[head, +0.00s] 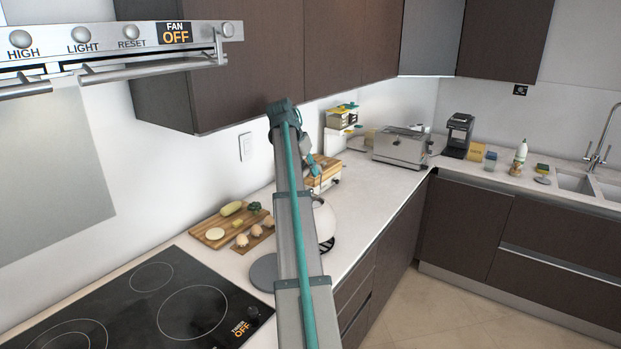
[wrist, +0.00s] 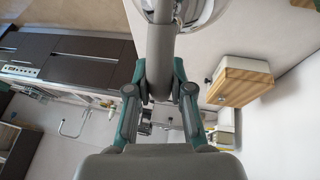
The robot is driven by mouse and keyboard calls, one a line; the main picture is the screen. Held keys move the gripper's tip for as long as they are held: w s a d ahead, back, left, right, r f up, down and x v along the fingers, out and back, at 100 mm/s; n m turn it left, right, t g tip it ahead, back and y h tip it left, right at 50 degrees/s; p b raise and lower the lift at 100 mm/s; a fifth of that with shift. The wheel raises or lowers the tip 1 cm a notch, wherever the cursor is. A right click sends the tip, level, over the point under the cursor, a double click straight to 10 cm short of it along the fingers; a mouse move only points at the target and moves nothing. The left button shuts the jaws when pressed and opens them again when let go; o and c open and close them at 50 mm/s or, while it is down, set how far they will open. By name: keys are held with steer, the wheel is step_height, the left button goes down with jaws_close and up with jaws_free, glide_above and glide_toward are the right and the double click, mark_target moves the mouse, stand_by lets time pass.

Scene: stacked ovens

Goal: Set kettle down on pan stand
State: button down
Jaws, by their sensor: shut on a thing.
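My gripper (wrist: 160,88) is shut on the grey handle (wrist: 160,55) of the kettle, between its teal fingers. The shiny body of the kettle (wrist: 205,10) shows at the top of the wrist view. In the head view the kettle (head: 323,219) is a pale rounded shape, mostly hidden behind my arm. A dark ring-like thing (head: 328,245), perhaps the pan stand, shows just below the kettle at the right of my arm. I cannot tell whether the two touch. My fingers are hidden in the head view.
A grey round disc (head: 262,272) lies left of my arm, beside the black cooktop (head: 180,310). A cutting board (head: 218,229) with food lies behind it. A wooden-topped box (head: 325,172) and a toaster (head: 400,147) stand farther along the counter. The counter's front edge is close on the right.

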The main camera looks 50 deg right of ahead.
steer(key=shift+w+d+f, duration=0.3)
steer(key=shift+d+f, duration=0.3)
steer(key=shift+f, duration=0.05)
steer(key=shift+f+p, duration=0.65)
steer(key=shift+f, duration=1.15)
steer(key=c, duration=1)
jaws_free()
steer(key=shift+c, duration=0.2)
steer(key=b+v, duration=0.3)
steer(key=v, duration=0.9)
